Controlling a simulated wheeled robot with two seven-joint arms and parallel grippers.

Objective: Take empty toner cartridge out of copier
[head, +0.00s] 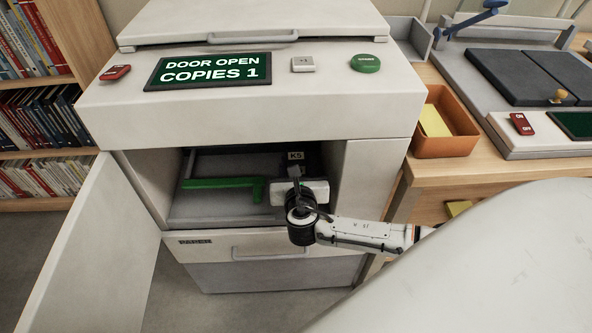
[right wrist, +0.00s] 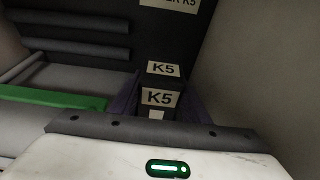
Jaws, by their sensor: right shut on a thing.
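The copier (head: 250,115) stands with its front door (head: 100,250) swung open to the left, and its screen (head: 209,71) reads "DOOR OPEN COPIES 1". My right gripper (head: 297,172) reaches into the open bay. It is shut on the dark toner cartridge (head: 296,157), which has a K5 label. In the right wrist view the cartridge (right wrist: 160,98) shows two K5 labels between the fingers. The cartridge's rear is hidden in the dark bay. A green lever (head: 222,183) lies to the left of the gripper. My left gripper is not in view.
The bay's right wall is close beside my right gripper. A paper drawer (head: 270,250) is below the bay. An orange bin (head: 441,122) sits on the wooden table to the right. A bookshelf (head: 40,100) stands at left.

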